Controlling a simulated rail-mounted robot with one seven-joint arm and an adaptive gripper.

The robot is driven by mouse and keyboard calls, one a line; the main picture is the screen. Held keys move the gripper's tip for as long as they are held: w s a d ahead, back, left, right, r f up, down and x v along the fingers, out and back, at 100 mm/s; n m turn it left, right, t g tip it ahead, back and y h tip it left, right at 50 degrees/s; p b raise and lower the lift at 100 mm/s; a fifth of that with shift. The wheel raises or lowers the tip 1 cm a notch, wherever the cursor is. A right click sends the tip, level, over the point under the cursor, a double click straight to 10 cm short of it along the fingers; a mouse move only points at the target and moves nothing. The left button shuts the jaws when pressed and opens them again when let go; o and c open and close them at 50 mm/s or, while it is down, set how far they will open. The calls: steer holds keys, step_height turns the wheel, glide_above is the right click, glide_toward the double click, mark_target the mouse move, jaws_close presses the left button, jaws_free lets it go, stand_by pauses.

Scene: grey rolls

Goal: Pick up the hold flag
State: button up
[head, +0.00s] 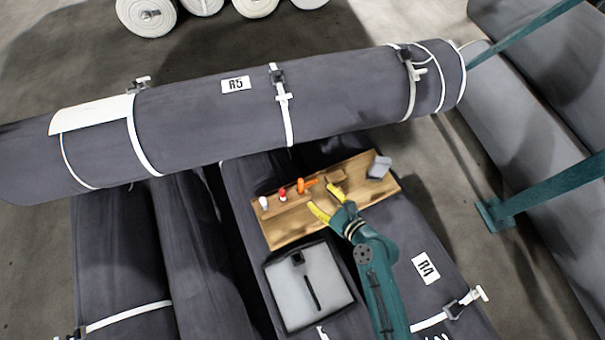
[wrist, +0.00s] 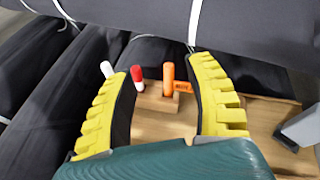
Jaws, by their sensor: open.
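An orange upright peg with a small orange side tag, which looks like the hold flag (head: 301,187), stands on the wooden board (head: 290,230). In the wrist view the orange flag (wrist: 168,80) shows between my fingers, nearer the right one; the tag has dark lettering too small to read surely. It appears to stand in a small wooden block (wrist: 156,103). My gripper (head: 326,201) has yellow ribbed fingers, spread wide and empty. It is over the board, to the right of the flag in the head view and apart from it.
A red-topped peg (head: 282,195) and a white peg (head: 264,203) stand left of the flag. A grey block (head: 379,167) sits at the board's right end. A grey tray (head: 308,288) lies in front. A large dark roll (head: 200,120) marked R5 lies behind the board.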

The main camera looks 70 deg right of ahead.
mark_target(302, 185)
step_height(302, 185, down, 7)
steer(key=s+m+b, duration=0.2)
steer(key=m, duration=0.1)
steer(key=shift+g, duration=0.4)
steer(key=b+x, duration=0.7)
steer(key=x, duration=0.8)
steer(key=shift+f, duration=0.1)
steer(key=shift+w+d, duration=0.15)
steer(key=shift+w, duration=0.1)
steer(key=shift+s, duration=0.15)
steer(key=shift+c, duration=0.8)
jaws_close()
